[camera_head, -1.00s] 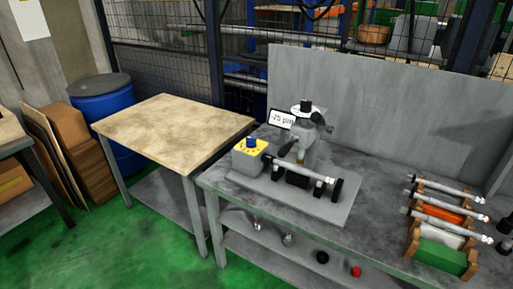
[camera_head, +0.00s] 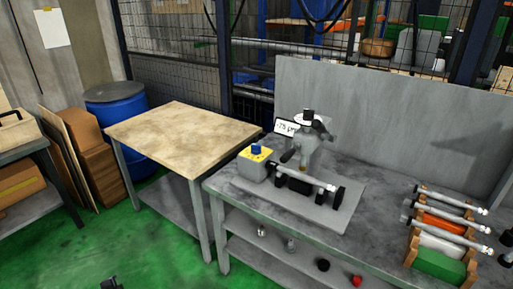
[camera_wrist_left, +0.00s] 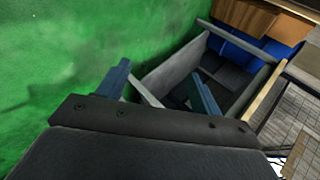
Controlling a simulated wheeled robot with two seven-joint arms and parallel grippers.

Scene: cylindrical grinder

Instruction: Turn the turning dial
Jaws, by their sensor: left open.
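The cylindrical grinder (camera_head: 307,148) stands on the grey metal bench, with a dark handle and a black knob (camera_head: 308,114) on top. At its left end is a grey box (camera_head: 252,168) with a yellow top and a blue dial (camera_head: 256,149). A shaft lies across the front of the grinder. A small display (camera_head: 285,127) behind it is partly hidden. My left gripper tip (camera_head: 110,283) just shows at the bottom left of the head view, far from the dial. In the left wrist view my left gripper (camera_wrist_left: 162,88) is open and empty. My right gripper is out of view.
A wood-topped table (camera_head: 180,135) stands left of the bench. A rack (camera_head: 440,262) with several shafts is on the bench at the right. A grey panel (camera_head: 390,115) backs the bench. Green floor (camera_head: 160,240) is clear in front of the wooden table.

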